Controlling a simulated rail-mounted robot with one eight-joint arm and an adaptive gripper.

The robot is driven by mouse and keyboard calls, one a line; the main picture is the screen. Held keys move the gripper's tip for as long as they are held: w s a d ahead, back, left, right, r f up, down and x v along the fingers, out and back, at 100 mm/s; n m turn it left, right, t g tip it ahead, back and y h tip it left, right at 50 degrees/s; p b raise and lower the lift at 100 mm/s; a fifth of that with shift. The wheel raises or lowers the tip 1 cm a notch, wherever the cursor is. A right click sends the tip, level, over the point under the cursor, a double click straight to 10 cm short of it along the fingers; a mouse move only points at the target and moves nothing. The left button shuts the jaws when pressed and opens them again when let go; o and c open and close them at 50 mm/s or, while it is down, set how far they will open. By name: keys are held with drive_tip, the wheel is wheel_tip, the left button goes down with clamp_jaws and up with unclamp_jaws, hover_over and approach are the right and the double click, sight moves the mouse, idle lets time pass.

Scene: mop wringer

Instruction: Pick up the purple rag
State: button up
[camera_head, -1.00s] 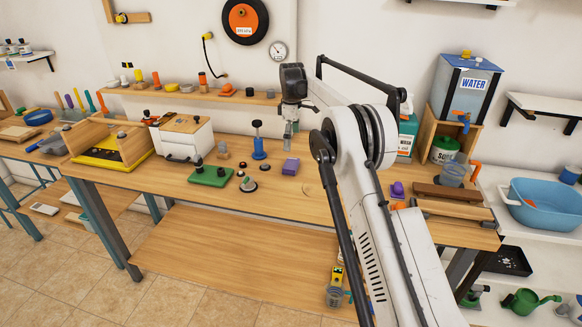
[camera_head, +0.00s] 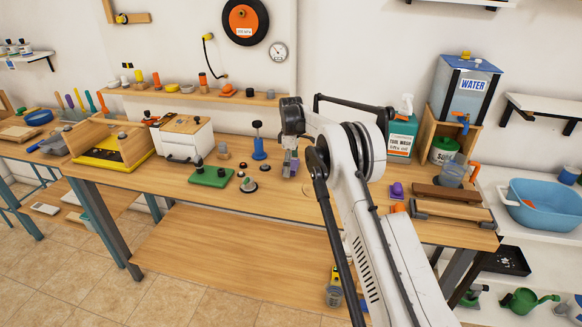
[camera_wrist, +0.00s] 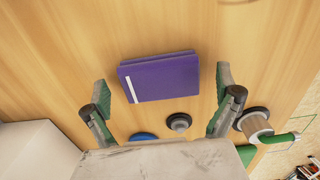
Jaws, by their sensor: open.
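The purple rag (camera_wrist: 160,78) is a flat folded block with a white stripe along one short edge. It lies on the wooden bench. In the wrist view my gripper (camera_wrist: 161,84) is open, with one green-padded finger to each side of the rag and clear room between. The fingers look apart from it. In the head view my gripper (camera_head: 289,166) hangs over the rag's place and hides most of the rag; only a bit of purple shows beside the fingers.
A blue plunger-like tool (camera_head: 259,145), small dark round pieces and a green block (camera_head: 210,176) stand left of my gripper. The bench front near the gripper is clear.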

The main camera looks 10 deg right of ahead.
drive_tip(key=shift+f, duration=0.1)
drive_tip(key=c, duration=1.1)
drive_tip(key=shift+r, duration=0.65)
drive_tip(key=r, duration=0.3)
drive_tip(key=shift+s+a+r+b, duration=0.1)
drive_tip(key=shift+s+a+b, duration=0.05)
drive_tip(key=shift+s+b, duration=0.2)
drive_tip(key=s+a+r+b, duration=0.1)
drive_tip(key=s+a+r, duration=0.4)
drive_tip(key=s, duration=0.4)
drive_tip(key=shift+s+a+r, duration=0.15)
drive_tip(key=shift+s+r, duration=0.15)
drive_tip(key=shift+r, duration=0.45)
